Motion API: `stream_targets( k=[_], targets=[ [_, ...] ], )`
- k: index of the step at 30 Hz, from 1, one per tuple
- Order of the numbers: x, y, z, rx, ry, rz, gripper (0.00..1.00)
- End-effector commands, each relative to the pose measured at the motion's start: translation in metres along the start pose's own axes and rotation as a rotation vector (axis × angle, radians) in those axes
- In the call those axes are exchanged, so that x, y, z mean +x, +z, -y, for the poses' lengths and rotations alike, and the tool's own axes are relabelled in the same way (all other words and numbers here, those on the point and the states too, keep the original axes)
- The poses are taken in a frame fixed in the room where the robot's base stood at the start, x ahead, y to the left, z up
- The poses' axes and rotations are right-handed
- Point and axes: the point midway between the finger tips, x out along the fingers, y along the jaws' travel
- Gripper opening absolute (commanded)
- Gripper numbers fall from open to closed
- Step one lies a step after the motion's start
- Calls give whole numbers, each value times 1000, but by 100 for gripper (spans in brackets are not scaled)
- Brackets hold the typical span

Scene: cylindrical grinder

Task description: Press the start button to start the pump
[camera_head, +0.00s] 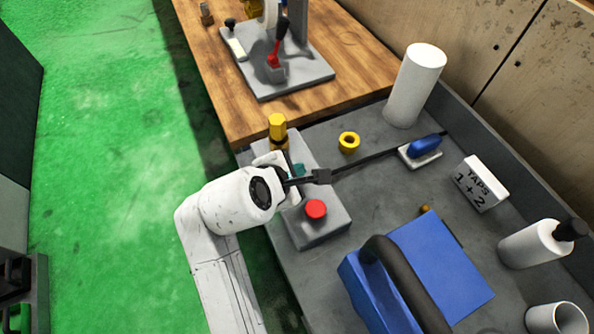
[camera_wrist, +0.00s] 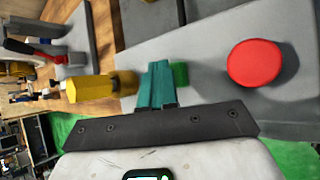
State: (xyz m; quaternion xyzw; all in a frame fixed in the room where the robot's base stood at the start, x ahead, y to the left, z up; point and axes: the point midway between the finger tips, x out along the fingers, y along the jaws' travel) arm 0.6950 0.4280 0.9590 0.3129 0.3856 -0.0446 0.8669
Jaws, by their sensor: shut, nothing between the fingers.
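A grey control box (camera_head: 322,228) sits at the near left edge of the grey bench top, with a red round button (camera_head: 316,208) on it. The red button also shows large in the wrist view (camera_wrist: 254,63). A green button (camera_wrist: 180,74) shows in the wrist view, partly hidden behind my teal fingertips; I cannot make it out in the head view. My gripper (camera_wrist: 157,84) is shut and empty, its tips overlapping the green button's left side in the picture. I cannot tell whether they touch it. In the head view my gripper (camera_head: 298,170) is over the box, left of its middle.
A yellow hexagonal piece (camera_head: 278,128) stands at the box's far end, close to my gripper. A yellow ring (camera_head: 349,142), white cylinder (camera_head: 416,86), blue-handled tool (camera_head: 424,147) and blue toolbox (camera_head: 440,265) are on the bench. Green floor (camera_head: 100,130) lies left.

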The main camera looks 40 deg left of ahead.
Motion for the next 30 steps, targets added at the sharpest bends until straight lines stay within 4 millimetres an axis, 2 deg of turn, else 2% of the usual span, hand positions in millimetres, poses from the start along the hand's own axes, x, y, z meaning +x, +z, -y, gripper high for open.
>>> stream_targets(
  k=[13, 30],
  targets=[
    [1, -1, 1, -2, -2, -1, 0],
    [-13, 9, -9, -2, -2, -1, 0]
  ],
)
